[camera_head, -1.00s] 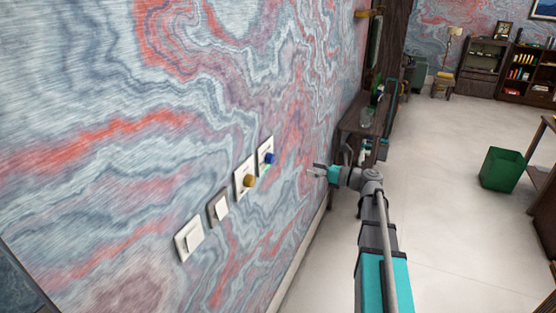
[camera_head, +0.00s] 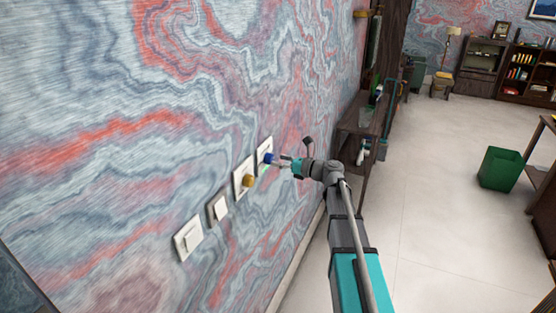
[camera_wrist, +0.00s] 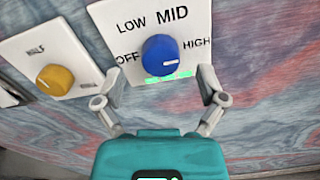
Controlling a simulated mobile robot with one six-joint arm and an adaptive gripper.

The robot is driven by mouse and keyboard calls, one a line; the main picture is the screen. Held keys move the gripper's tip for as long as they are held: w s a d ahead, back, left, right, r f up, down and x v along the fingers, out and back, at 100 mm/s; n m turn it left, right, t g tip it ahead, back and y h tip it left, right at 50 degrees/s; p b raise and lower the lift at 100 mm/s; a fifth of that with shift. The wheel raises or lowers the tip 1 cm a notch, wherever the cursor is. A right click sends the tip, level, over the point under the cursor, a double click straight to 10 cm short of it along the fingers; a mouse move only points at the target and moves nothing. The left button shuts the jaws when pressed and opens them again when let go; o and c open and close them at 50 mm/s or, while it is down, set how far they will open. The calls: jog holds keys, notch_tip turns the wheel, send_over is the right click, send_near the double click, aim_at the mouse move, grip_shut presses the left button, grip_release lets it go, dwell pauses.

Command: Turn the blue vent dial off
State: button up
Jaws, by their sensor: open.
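The blue vent dial (camera_head: 268,158) sits on a white wall plate. In the wrist view the blue dial (camera_wrist: 159,56) has OFF, LOW, MID and HIGH printed around it, from left over the top to right. Its white mark points to the right, toward the HIGH side. Green bars (camera_wrist: 168,77) show below it. My gripper (camera_head: 283,160) faces the dial close to the wall. In the wrist view my gripper (camera_wrist: 153,88) is open, one finger on each side below the dial, holding nothing. Contact with the dial is not visible.
A yellow dial (camera_head: 248,180) on its own plate is just left of the blue one; it also shows in the wrist view (camera_wrist: 56,79). Two rocker switches (camera_head: 219,208) (camera_head: 192,240) are farther left. A dark side table (camera_head: 362,127) stands beyond my arm.

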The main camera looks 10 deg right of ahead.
jog(key=shift+x, duration=1.05)
